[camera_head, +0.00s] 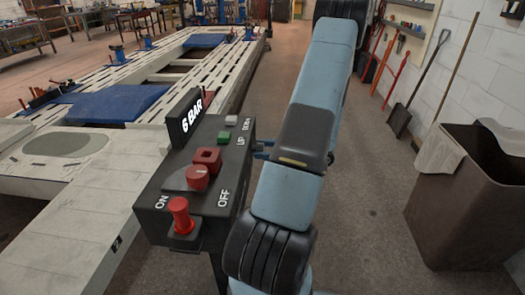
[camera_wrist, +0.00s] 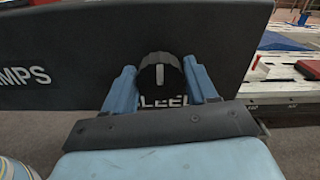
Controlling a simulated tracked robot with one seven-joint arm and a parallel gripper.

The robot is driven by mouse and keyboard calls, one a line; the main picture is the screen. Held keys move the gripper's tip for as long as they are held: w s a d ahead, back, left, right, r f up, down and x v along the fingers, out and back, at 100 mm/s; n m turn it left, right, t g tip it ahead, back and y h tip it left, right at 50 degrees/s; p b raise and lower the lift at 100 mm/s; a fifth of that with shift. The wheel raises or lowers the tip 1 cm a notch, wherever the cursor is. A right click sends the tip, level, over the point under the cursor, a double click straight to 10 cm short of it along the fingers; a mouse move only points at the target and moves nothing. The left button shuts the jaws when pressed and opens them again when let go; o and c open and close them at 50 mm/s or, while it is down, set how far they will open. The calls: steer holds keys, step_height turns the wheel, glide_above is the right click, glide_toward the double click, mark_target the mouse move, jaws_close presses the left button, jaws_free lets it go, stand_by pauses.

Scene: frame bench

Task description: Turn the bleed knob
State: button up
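The bleed knob (camera_wrist: 160,73) is round and black with a white mark that points straight up. It sits on the dark side face of the control box (camera_wrist: 60,60), above white lettering that is partly covered. My gripper (camera_wrist: 160,86) has one blue finger on each side of the knob, close to its edges. I cannot tell whether the fingers touch it. In the head view my gripper (camera_head: 263,149) reaches the right side of the control box (camera_head: 150,200), and the knob is hidden there.
The box top carries a red button (camera_head: 180,215), a red rotary switch (camera_head: 198,178), UP and DOWN buttons and a "6 BAR" display (camera_head: 190,115). A white frame bench (camera_head: 95,185) stands to the left. A brown bin (camera_head: 455,205) stands at right. The floor between is clear.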

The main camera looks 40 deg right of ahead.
steer(key=c, duration=0.6)
steer(key=shift+a, duration=0.2)
steer(key=shift+c, duration=0.3)
steer(key=shift+d, duration=0.1)
steer(key=n, duration=0.2)
steer(key=shift+n, duration=0.4)
steer(key=n, duration=0.9)
steer(key=shift+s+f+n, duration=0.15)
steer(key=shift+f+n, duration=0.05)
steer(key=shift+n, duration=0.2)
steer(key=shift+o, duration=0.3)
steer(key=shift+n, duration=1.9)
steer(key=shift+f, duration=0.1)
